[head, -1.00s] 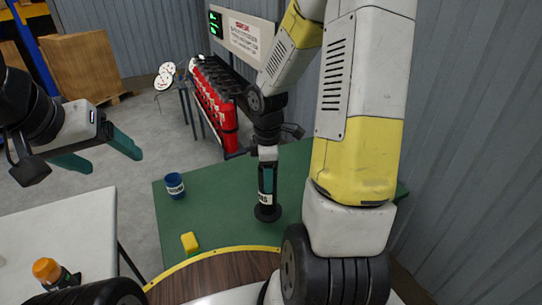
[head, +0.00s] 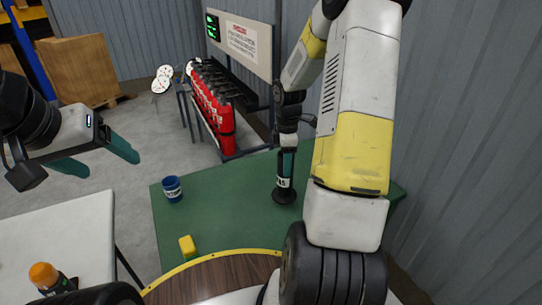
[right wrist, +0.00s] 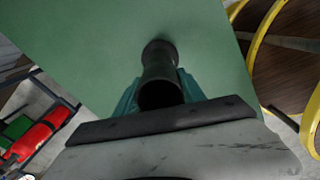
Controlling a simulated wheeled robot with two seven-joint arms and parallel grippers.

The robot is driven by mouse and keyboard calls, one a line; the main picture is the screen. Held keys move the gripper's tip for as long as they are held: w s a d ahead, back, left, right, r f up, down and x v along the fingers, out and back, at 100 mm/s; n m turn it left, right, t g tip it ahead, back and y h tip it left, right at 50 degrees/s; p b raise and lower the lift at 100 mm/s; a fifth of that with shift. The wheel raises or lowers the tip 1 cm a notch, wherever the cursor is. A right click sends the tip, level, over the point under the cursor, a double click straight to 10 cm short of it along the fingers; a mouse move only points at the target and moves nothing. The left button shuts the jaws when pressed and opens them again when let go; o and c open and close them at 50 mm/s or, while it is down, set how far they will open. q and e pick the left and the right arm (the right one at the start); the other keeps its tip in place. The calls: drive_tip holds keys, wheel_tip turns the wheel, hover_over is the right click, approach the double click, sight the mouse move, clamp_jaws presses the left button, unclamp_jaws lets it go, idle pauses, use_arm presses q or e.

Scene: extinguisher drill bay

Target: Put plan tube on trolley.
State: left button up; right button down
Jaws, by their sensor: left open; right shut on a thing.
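A black tube with a flared foot and a white label (head: 284,184), which looks like the plan tube, is upright over the green table. My right gripper (head: 287,160) is shut around its upper part. In the right wrist view the tube (right wrist: 160,62) points away between the teal fingers (right wrist: 158,92). I cannot tell whether its foot touches the table. My left gripper (head: 97,160) is open and empty, off to the left above the floor. A wood surface with a yellow curved rim (head: 215,277) lies at the front and may be the trolley; its identity is unclear.
The green table (head: 225,215) holds a blue labelled cup (head: 172,189) and a yellow block (head: 187,246). A white table (head: 70,225) at left bears an orange-capped bottle (head: 46,277). Red extinguishers (head: 215,110) stand in a rack behind. A corrugated wall closes the right side.

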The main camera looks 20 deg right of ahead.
drive_tip(key=shift+f, duration=1.35)
drive_tip(key=c, duration=0.7)
unclamp_jaws()
wheel_tip(320, 180, up, 12)
drive_tip(key=shift+s+a+r+m+t+y, duration=0.35)
drive_tip(key=shift+s+a+r+m+t, duration=0.7)
drive_tip(key=shift+s+a+r+m, duration=1.85)
drive_tip(key=shift+s+a+r+m+t+y, duration=0.4)
drive_tip(key=shift+s+a+r+m+t, duration=0.6)
drive_tip(key=shift+s+a+r+m, duration=2)
drive_tip(key=shift+s+a+r+m+t+y, duration=0.35)
drive_tip(key=shift+s+a+r+m+t, duration=0.65)
drive_tip(key=shift+s+r, duration=2.2)
